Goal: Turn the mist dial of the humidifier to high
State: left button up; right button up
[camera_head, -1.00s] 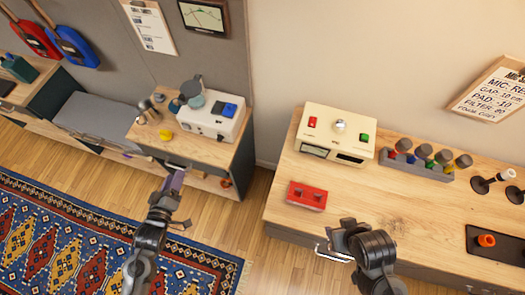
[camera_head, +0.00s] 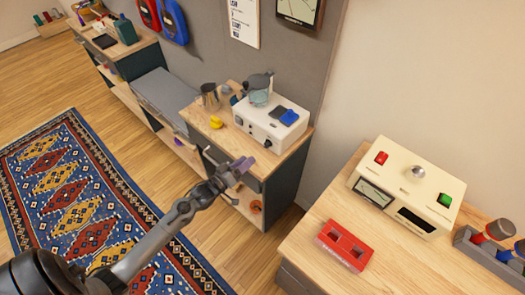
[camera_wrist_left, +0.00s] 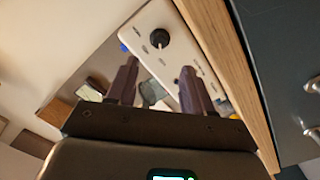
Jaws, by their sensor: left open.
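The humidifier (camera_head: 258,123) is a white box on the wooden cabinet top in the head view, with a grey-teal piece on top. Its dark round dial (camera_head: 268,143) is on the front face. In the left wrist view, the humidifier's white panel (camera_wrist_left: 195,62) carries the black dial (camera_wrist_left: 159,39) with a pale pointer and small marks around it. My left gripper (camera_head: 243,166) is open and empty, in front of and below the humidifier. In the left wrist view, the purple fingers of my left gripper (camera_wrist_left: 158,77) are apart, short of the dial. My right gripper is out of view.
On the right bench are a cream device (camera_head: 408,183) and a red block (camera_head: 344,246). Open floor lies before the cabinet.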

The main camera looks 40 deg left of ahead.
aim_at(264, 146)
pick_arm(q)
jog(key=w, duration=0.6)
jog(key=w+b, duration=0.1)
jog(key=w, duration=0.2)
jog(key=shift+d, duration=0.35)
grip_shut()
